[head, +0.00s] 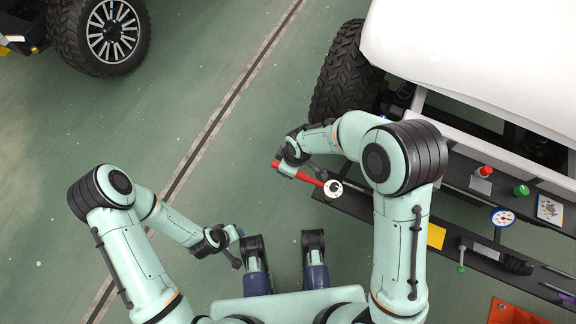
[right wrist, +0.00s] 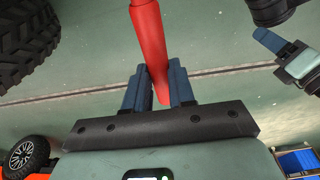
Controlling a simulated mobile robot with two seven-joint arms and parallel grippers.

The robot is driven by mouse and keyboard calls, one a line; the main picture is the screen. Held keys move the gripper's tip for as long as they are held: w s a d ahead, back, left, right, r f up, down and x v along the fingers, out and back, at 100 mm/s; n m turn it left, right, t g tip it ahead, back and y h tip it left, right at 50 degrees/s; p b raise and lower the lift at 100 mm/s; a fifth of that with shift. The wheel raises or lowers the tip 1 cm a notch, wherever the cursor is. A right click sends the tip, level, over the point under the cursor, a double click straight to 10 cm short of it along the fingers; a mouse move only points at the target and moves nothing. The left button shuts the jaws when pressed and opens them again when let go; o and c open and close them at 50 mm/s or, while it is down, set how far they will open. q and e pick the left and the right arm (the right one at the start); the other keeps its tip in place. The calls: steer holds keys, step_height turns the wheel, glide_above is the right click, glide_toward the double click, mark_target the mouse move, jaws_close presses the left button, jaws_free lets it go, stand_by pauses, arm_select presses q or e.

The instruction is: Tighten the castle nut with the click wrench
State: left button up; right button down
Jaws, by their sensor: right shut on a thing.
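My right gripper (head: 285,167) is shut on the handle's left end. In the right wrist view the red handle (right wrist: 148,45) runs up from between the blue fingers (right wrist: 158,88). A white round piece with a dark centre (head: 333,188) is at the wrench's far end, at the frame's edge. I cannot make out the castle nut. My left gripper (head: 236,250) is away to the lower left over the floor, with no object visible in it; its finger opening is unclear.
The dark cart rail (head: 468,182) carries a red knob (head: 485,171), a green knob (head: 521,190), a gauge (head: 502,217) and a green-tipped lever (head: 461,267). A tyre (head: 340,78) and white body (head: 475,45) are above. An orange tray (head: 512,313) is lower right.

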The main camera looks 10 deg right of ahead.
steer(key=shift+f, duration=0.15)
arm_select(q)
steer(key=shift+f+b, duration=0.7)
steer(key=shift+f, duration=0.15)
arm_select(e)
steer(key=shift+f, duration=1.1)
arm_select(q)
steer(key=shift+t, duration=0.3)
steer(key=shift+w+a+r+p, duration=0.15)
steer(key=shift+w+r+p, duration=0.15)
steer(key=shift+r+p, duration=0.4)
steer(key=shift+w+a+r+p, duration=0.15)
steer(key=shift+w+r+p, duration=0.25)
steer(key=shift+r, duration=0.45)
steer(key=shift+w+a+r+p, duration=0.15)
steer(key=shift+w+r+p, duration=0.05)
steer(key=shift+r+p, duration=0.55)
arm_select(e)
steer(key=w+d+r+m, duration=0.2)
steer(key=w+r+m, duration=0.1)
steer(key=r, duration=0.2)
steer(key=shift+d, duration=0.25)
